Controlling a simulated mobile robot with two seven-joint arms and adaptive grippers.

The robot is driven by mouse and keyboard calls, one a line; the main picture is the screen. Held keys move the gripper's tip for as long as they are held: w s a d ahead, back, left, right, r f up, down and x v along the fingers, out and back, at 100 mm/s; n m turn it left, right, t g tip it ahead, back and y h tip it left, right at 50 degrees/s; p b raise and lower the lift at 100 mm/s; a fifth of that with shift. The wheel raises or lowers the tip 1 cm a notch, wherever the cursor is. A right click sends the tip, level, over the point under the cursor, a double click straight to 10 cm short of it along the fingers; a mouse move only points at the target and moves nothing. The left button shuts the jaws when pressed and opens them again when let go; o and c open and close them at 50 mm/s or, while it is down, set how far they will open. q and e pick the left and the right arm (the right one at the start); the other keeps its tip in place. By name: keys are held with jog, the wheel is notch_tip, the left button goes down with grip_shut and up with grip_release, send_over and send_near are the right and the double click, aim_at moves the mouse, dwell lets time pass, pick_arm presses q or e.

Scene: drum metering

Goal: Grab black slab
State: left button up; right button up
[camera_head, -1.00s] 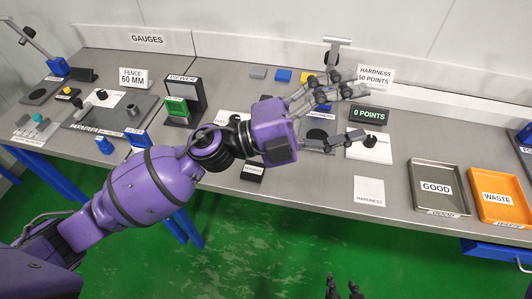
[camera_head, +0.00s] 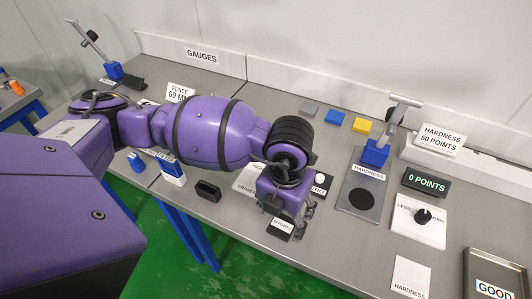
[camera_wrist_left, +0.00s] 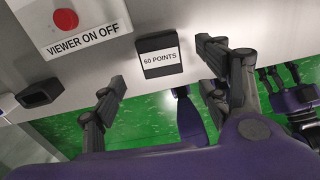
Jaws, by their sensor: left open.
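The black slab (camera_head: 280,228), with a white label, lies near the table's front edge, partly hidden by my left gripper in the head view. In the left wrist view the slab (camera_wrist_left: 158,56) reads "60 POINTS". My left gripper (camera_head: 288,208) is over it. In the left wrist view the open fingers of my left gripper (camera_wrist_left: 162,66) are apart on either side of the slab, with gaps showing and no contact visible. Dark fingers of my right gripper (camera_wrist_left: 280,76) show small at the right of the wrist view; their opening is unclear.
A hollow black block (camera_head: 208,190) stands left of the slab. The white viewer switch panel (camera_wrist_left: 75,22) with a red button is close by. The hardness stand (camera_head: 362,195), dial box (camera_head: 418,222) and "GOOD" tray (camera_head: 495,262) are to the right.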

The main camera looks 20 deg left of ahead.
aim_at(282, 225)
pick_arm(q)
jog(key=f, duration=0.4)
jog(key=shift+w+d+f, duration=0.1)
jog(key=shift+w+f, duration=0.1)
jog(key=shift+w, duration=0.1)
jog(key=shift+f, duration=0.1)
pick_arm(e)
jog(key=shift+w+a+r, duration=0.1)
jog(key=shift+w+r, duration=0.1)
jog(key=shift+w, duration=0.25)
jog(key=shift+w+r, duration=0.15)
jog(key=shift+w, duration=0.3)
pick_arm(q)
jog(key=c, duration=1)
jog(key=shift+c, duration=1.2)
pick_arm(e)
jog(key=shift+s+f, duration=0.1)
jog(key=shift+s, duration=0.4)
